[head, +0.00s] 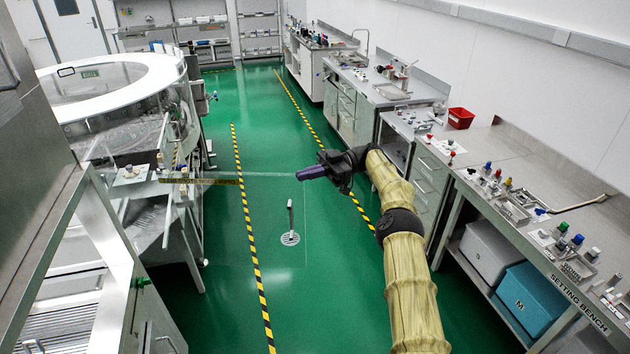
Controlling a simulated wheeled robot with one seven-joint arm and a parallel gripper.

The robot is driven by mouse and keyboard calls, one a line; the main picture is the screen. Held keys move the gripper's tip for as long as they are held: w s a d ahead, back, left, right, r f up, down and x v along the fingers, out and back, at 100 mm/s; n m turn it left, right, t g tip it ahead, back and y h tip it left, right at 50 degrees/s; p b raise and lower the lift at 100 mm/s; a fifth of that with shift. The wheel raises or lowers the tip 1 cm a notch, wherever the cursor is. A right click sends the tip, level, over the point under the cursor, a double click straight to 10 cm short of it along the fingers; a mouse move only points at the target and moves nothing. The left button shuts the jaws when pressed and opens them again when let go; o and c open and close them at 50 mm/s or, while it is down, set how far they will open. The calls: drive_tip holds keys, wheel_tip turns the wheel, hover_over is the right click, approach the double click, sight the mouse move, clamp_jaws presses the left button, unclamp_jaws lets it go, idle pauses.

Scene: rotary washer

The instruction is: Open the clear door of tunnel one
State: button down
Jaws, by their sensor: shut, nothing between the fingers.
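A clear door panel (255,200) stands out from the round washer at left, over the green aisle. Its faint top edge and right edge show, and a yellow-black strip (200,181) runs along its left part. A grey upright bar (290,217) shows near its right edge and looks like a handle, though I cannot tell for certain. No tunnel number is readable.
The round washer (110,90) with a white rim stands at left, with a steel cabinet (35,200) in front. At right, a setting bench (510,205) carries many small parts.

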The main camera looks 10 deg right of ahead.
drive_tip(key=w+a+r+m+t+y, duration=0.1)
drive_tip(key=w+a+r+m+t, duration=0.15)
drive_tip(key=a+r+t, duration=0.45)
drive_tip(key=w+a+r+m+t+y, duration=0.2)
drive_tip(key=a+r+m+t, duration=0.25)
drive_tip(key=a+r, duration=0.3)
drive_tip(key=s+d+f+m+t+h, duration=0.5)
drive_tip(key=s+d+f+m+h, duration=0.7)
drive_tip(key=d+h, duration=0.4)
drive_tip(key=s+d+f+m+g+h, duration=0.1)
drive_tip(key=s+d+f+g, duration=0.15)
drive_tip(key=s, duration=0.65)
drive_tip(key=s+d+f+m+g+h, duration=0.2)
drive_tip(key=s+f, duration=0.2)
drive_tip(key=s, duration=0.4)
drive_tip(key=s+d+f+m+g+h, duration=0.1)
drive_tip(key=s+d+f+g, duration=0.15)
drive_tip(key=s, duration=0.65)
wheel_tip(320, 180, down, 23)
drive_tip(key=b, duration=2.2)
drive_tip(key=shift+w+a, duration=0.2)
drive_tip(key=shift+a, duration=0.05)
